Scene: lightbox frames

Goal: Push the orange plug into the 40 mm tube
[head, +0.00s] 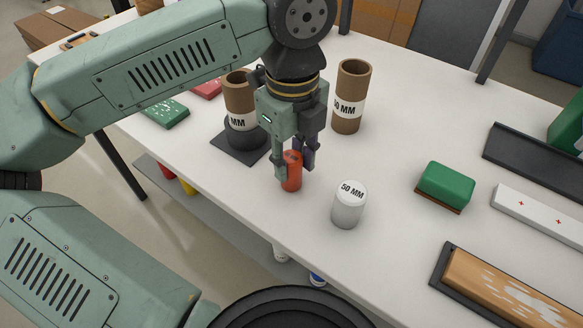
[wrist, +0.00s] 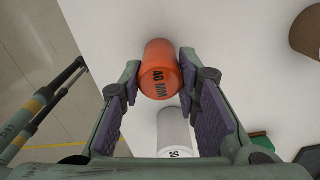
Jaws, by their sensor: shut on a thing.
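The orange plug (head: 291,171) is upright at the table's front, between the fingers of my gripper (head: 295,166). In the wrist view the plug (wrist: 161,72) shows "40 MM" on its end, and my gripper (wrist: 160,88) is shut on it with a purple pad on each side. I cannot tell whether its base touches the table. One brown tube (head: 238,95) stands in a black holder (head: 233,151) behind and left of my gripper. A second brown tube (head: 349,90) stands behind and right.
A white plug (head: 348,206) marked "50 MM" stands close by at the right of my gripper. A green block (head: 445,186), a white bar (head: 545,218) and a dark-framed wooden piece (head: 510,300) lie further right. The white table (head: 400,140) is clear between the tubes and the green block.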

